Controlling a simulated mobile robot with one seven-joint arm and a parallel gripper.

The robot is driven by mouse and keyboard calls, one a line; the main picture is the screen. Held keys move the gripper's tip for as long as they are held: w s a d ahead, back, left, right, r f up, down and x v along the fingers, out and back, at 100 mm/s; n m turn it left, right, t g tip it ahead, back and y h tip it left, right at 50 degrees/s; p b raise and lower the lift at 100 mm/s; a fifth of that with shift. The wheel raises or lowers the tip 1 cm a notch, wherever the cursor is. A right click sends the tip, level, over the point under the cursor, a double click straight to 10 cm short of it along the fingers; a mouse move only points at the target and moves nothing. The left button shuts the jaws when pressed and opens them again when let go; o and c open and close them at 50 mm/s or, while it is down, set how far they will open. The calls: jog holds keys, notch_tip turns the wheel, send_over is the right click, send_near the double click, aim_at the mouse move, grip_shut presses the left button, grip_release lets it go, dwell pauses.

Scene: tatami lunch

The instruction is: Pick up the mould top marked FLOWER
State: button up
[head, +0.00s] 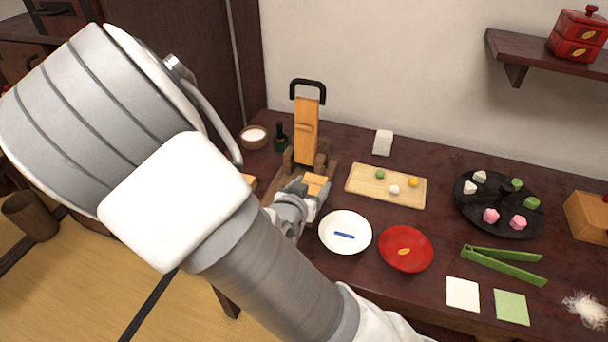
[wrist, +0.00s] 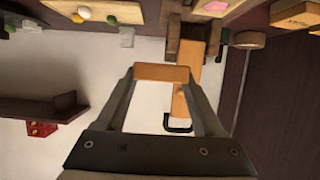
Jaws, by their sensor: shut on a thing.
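My gripper (head: 313,192) is shut on a small light-wood block, which I take to be a mould top (head: 317,183). In the wrist view the same block (wrist: 162,72) lies between the two fingertips (wrist: 163,76). No marking can be read on its visible faces, so I cannot tell whether it says FLOWER. The gripper is in front of the wooden press, whose raised lever (head: 306,130) has a black handle; the lever also shows in the wrist view (wrist: 183,102). Another wooden block (wrist: 296,17) with a dark marking lies on the table in the wrist view.
A white plate (head: 333,245) with a blue stick and a red plate (head: 402,262) stand to the right of the gripper. A black tray (head: 500,227) is farther right.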

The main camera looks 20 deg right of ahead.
aim_at(319, 184)
jog(key=p, duration=0.1)
jog(key=s+r+p, duration=0.1)
jog(key=shift+d+r+p, duration=0.2)
jog(key=shift+d+p, duration=0.05)
jog(key=shift+p, duration=0.15)
jog(key=p, duration=0.4)
jog(key=shift+s+d+r, duration=0.15)
jog(key=shift+s+r, duration=0.05)
jog(key=shift+r, duration=0.2)
jog(key=p, duration=0.3)
jog(key=shift+s+d+r, duration=0.1)
jog(key=shift+s+d, duration=0.05)
jog(key=shift+s, duration=0.25)
jog(key=shift+s+d+f+p, duration=0.2)
jog(key=shift+s+p, duration=0.2)
jog(key=shift+p, duration=0.75)
